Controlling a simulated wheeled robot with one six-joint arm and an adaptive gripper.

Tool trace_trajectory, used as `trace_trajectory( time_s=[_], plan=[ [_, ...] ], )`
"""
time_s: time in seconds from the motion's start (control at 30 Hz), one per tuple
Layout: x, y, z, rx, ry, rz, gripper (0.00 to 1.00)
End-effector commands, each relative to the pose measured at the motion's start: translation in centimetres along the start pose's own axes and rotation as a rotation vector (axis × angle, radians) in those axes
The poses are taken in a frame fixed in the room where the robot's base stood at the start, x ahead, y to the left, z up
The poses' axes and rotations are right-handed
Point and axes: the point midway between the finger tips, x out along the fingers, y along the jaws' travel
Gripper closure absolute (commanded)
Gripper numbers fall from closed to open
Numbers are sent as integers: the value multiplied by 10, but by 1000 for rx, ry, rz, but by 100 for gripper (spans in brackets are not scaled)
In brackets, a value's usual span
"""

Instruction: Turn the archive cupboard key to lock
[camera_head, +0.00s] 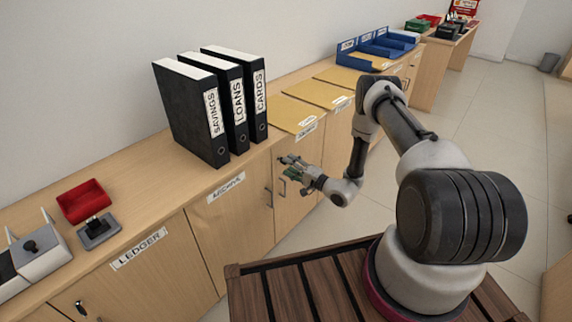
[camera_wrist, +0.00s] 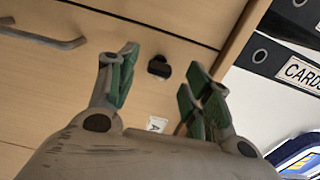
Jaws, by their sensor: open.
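My gripper (camera_head: 290,165) reaches toward the cupboard fronts, its green-padded fingers spread open and empty. In the wrist view my gripper (camera_wrist: 160,73) has one finger on each side of a small black key (camera_wrist: 159,67). The key sits on the wooden front beyond the fingertips; I see no contact, and its exact turn angle is hard to tell. The archive cupboard (camera_head: 228,230) carries an ARCHIVE label (camera_head: 226,187). Its key cannot be made out in the head view. A small label with an "A" (camera_wrist: 157,124) shows between the fingers.
A grey bar handle (camera_wrist: 45,38) lies left of the fingers in the wrist view. Black binders (camera_head: 190,108) stand on the counter above. A red tray (camera_head: 85,201) and a stamp (camera_head: 99,230) are at left. Another key (camera_head: 80,307) is in the LEDGER cupboard.

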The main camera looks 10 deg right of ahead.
Motion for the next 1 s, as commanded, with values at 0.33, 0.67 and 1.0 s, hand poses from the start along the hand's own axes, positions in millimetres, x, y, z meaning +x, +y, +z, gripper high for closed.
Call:
trace_trajectory(
  time_s=[0.33,0.67,1.0],
  plan=[
    [-73,1,-1,2,3,1,50],
    [-91,0,0,1,0,0,50],
    [-90,0,0,5,0,0,50]
  ],
)
